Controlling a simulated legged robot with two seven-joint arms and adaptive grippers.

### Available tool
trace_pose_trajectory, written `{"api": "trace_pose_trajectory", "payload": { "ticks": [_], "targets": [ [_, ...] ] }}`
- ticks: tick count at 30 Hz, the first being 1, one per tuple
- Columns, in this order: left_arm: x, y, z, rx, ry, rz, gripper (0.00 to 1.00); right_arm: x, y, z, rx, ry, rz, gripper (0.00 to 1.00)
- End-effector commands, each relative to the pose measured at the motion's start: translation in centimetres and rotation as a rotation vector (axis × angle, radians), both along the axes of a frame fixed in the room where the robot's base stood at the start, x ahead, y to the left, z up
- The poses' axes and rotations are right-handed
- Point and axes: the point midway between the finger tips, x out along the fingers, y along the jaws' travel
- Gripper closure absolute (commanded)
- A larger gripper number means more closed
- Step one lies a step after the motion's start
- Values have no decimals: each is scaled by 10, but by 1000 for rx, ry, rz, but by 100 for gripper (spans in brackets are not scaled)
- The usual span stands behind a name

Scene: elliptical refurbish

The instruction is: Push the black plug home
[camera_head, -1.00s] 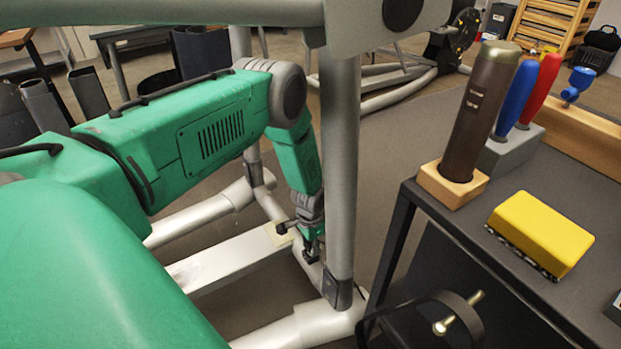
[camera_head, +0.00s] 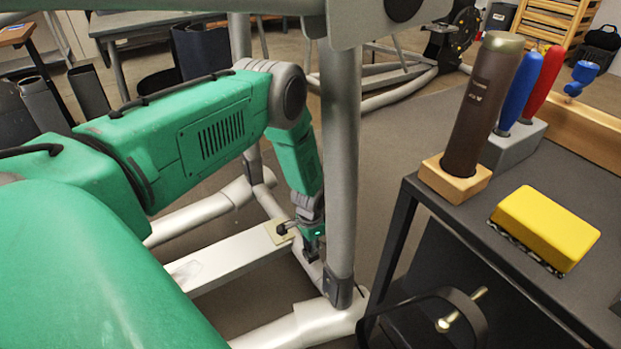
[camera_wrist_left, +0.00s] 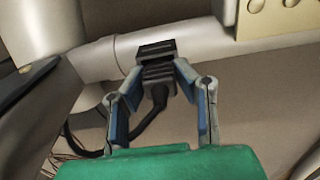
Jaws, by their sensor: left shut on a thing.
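The black plug (camera_wrist_left: 158,72) is a ribbed block in the left wrist view, with a dark cable curving down from its lower end. My left gripper (camera_wrist_left: 160,78) is shut on it, with one blue-padded finger on each side. The plug's top end lies against or in front of a pale frame tube (camera_wrist_left: 105,58); I cannot tell whether it sits in a socket. In the head view my left gripper (camera_head: 312,245) is low, beside the upright grey post (camera_head: 342,170). The plug cannot be made out clearly there. My right gripper is not in view.
A beige plate (camera_head: 275,237) lies on the white beam (camera_head: 225,264) beside the gripper; its brass screws show in the wrist view (camera_wrist_left: 291,4). At right, a dark bench (camera_head: 450,215) holds a brown-handled tool (camera_head: 481,105) and a yellow block (camera_head: 545,225).

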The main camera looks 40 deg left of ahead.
Motion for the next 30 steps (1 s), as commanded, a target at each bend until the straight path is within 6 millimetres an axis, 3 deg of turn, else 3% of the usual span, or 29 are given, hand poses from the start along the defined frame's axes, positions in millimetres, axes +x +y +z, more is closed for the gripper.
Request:
{"api": "trace_pose_trajectory", "payload": {
  "ticks": [5,6,8,19,30],
  "targets": [
    [0,0,-1,0,0,0,100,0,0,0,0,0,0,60],
    [0,0,-1,0,0,0,69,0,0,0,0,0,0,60],
    [0,0,-1,0,0,0,51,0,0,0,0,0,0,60],
    [1,0,4,0,-1,0,51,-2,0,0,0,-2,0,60],
    [2,0,61,-2,-2,0,51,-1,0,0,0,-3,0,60]
  ]
}}
